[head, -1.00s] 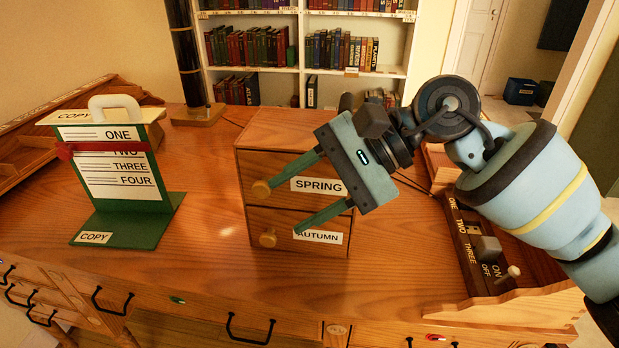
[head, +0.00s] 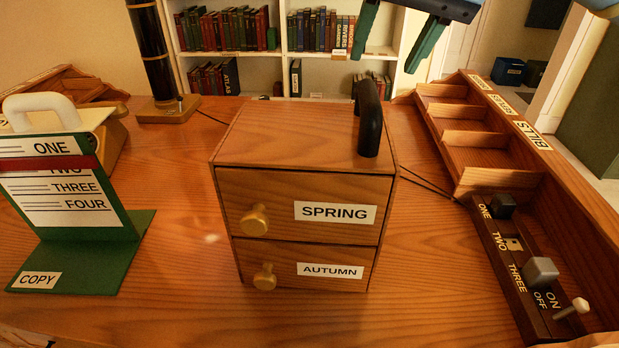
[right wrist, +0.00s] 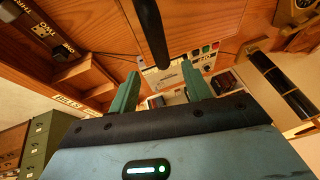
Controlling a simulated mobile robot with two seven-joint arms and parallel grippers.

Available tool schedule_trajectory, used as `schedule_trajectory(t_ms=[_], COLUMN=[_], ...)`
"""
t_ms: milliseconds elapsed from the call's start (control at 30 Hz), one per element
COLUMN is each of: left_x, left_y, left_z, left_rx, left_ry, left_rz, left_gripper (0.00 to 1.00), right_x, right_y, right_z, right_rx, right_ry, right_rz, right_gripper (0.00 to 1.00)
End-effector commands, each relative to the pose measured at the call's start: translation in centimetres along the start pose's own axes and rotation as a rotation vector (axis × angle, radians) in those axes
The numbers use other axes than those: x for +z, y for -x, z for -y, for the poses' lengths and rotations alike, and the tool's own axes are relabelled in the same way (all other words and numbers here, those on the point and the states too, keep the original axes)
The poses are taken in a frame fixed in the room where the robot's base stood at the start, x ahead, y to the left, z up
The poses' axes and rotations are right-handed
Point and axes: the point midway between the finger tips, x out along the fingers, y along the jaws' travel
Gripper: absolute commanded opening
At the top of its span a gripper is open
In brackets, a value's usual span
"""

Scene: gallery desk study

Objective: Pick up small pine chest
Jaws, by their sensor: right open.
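The small pine chest (head: 290,140) stands upright on the desk in the middle of the head view. Its two drawers, labelled SPRING and AUTUMN, are shut and have round brass knobs. A black handle (head: 369,120) rises along the right side of its top. My right gripper (head: 398,42) is at the top edge of the head view, open and empty, its fingers apart from the handle. In the right wrist view the handle (right wrist: 152,35) shows beyond the open fingers (right wrist: 160,90). My left gripper is in neither view.
A green COPY stand (head: 90,245) with a white handle is at the left. A wooden tray with compartments (head: 530,130) and a switch box (head: 520,270) lie along the right. A black column (head: 160,55) stands behind left.

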Motion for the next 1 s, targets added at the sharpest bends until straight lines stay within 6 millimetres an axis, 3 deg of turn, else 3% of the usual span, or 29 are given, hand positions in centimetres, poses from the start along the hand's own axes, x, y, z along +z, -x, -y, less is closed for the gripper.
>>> schedule_trajectory(t_ms=[300,567,900,1000], left_x=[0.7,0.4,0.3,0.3], left_y=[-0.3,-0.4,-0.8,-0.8], left_z=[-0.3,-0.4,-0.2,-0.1], left_rx=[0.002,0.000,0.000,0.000], left_ry=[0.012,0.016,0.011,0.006], left_rz=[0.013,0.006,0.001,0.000], left_gripper=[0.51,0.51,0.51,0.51], right_x=[0.1,0.2,0.5,0.5], right_y=[-2.5,-3.2,-7.5,-7.9], right_z=[0.0,0.1,0.2,0.2], right_rx=[-0.001,-0.002,-0.002,-0.003], right_ry=[-0.001,-0.001,-0.001,-0.001], right_rz=[0.004,0.003,0.005,0.003], right_gripper=[0.49,0.49,0.49,0.49])
